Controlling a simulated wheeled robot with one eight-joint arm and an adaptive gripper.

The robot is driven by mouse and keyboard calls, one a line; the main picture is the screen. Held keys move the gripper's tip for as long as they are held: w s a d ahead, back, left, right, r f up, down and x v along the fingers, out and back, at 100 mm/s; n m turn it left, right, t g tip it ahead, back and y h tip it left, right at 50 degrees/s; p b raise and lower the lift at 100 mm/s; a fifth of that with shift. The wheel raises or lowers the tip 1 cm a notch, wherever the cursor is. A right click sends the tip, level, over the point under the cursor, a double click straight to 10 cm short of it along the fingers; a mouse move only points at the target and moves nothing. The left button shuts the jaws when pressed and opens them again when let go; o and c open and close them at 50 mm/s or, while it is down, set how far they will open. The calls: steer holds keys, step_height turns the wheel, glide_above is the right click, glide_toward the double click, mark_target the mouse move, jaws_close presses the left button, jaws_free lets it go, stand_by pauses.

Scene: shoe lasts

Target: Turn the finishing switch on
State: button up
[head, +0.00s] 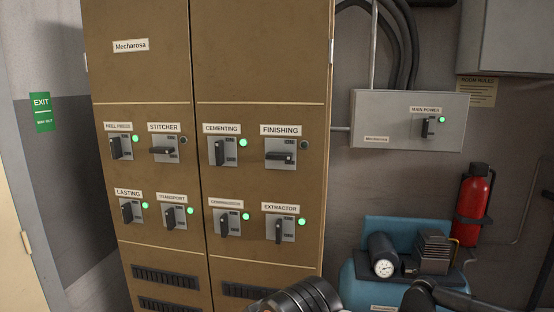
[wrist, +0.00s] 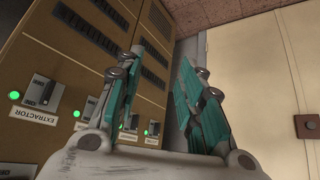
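The finishing switch (head: 280,153) is in the head view, upper right on the brown cabinet, under the label FINISHING. Its black handle lies horizontal, and the small lamp (head: 305,145) beside it is dark. The switch does not show in the wrist view. My gripper (wrist: 164,63) shows in the wrist view with its two teal-padded fingers apart and nothing between them. It points along the cabinet front, whose labels appear upside down there. In the head view, only part of my arm shows at the bottom edge; the fingers are not visible.
The stitcher switch (head: 165,150) is also horizontal with a dark lamp. The cementing switch (head: 219,152), extractor switch (head: 280,229) and several others have upright handles and green lamps. A main power box (head: 400,140), blue compressor (head: 395,232) and red extinguisher (head: 473,205) stand right.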

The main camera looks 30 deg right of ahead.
steer(key=o, duration=1.3)
steer(key=shift+w+d+r+m+h+p, duration=0.25)
steer(key=shift+w+d+r+h+p, duration=0.1)
steer(key=shift+w+d+r, duration=0.25)
steer(key=shift+w+d+r+m+h+p, duration=0.3)
steer(key=shift+w+d+r, duration=0.1)
steer(key=shift+d, duration=0.25)
steer(key=m+t+h+p, duration=0.6)
steer(key=m+h+p, duration=0.2)
steer(key=h+p, duration=0.35)
glide_toward(278, 157)
steer(key=b+x, duration=0.1)
steer(key=x, duration=1)
steer(key=c, duration=1.1)
